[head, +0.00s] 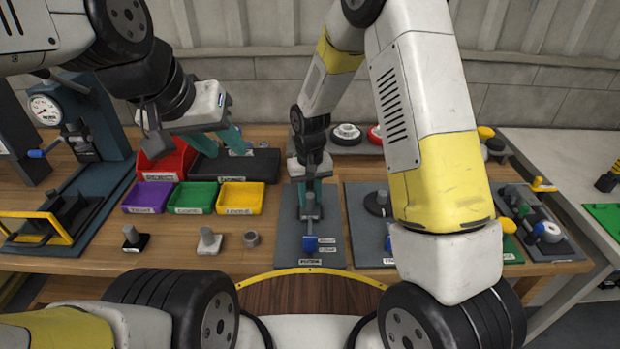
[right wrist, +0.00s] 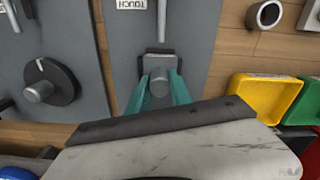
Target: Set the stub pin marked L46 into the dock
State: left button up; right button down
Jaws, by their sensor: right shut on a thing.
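My right gripper (head: 310,200) has its teal fingers closed around a grey cylindrical stub with a dark square base; the stub shows in the right wrist view (right wrist: 158,88). It stands at a grey plate (head: 292,240) with a blue block (head: 310,244) and small tags in front. I cannot read L46 on it, nor tell whether it is seated. Two more grey stub pins stand on the table: one on a black labelled base (head: 131,237), one on a pale base (head: 209,241). My left gripper (head: 220,143) is open and empty above the dark block behind the bins.
Purple (head: 147,197), green (head: 192,198) and yellow (head: 241,198) bins stand left of the plate, with a red bin (head: 168,160) behind. A grey ring (head: 251,239) lies in front. A dial with a grey knob (right wrist: 40,92) is on the neighbouring plate.

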dwell(0.6)
jog(key=c, duration=1.1)
grip_release()
jog(key=shift+f, duration=0.1)
jog(key=shift+r, duration=3.95)
jog(key=s+d+r+t+y, duration=0.1)
jog(key=s+d+r, duration=0.15)
jog(key=r, duration=0.25)
jog(key=s+d+r+m+t, duration=0.1)
jog(key=s+d+r, duration=0.15)
jog(key=r, duration=0.25)
jog(key=s+d+r+t+y, duration=0.1)
jog(key=d+r, duration=0.2)
jog(key=r, duration=0.2)
jog(key=s+d+r+t, duration=0.1)
jog(key=s+d+r, duration=0.1)
jog(key=s, duration=0.2)
jog(key=s+d+r+m+t, duration=0.1)
jog(key=s+d+r, duration=0.1)
jog(key=s, duration=0.3)
jog(key=s+d+r+t, duration=0.1)
jog(key=s+d+r, duration=0.1)
jog(key=s+r, duration=0.1)
jog(key=shift+s+d, duration=0.1)
jog(key=shift+s, duration=0.75)
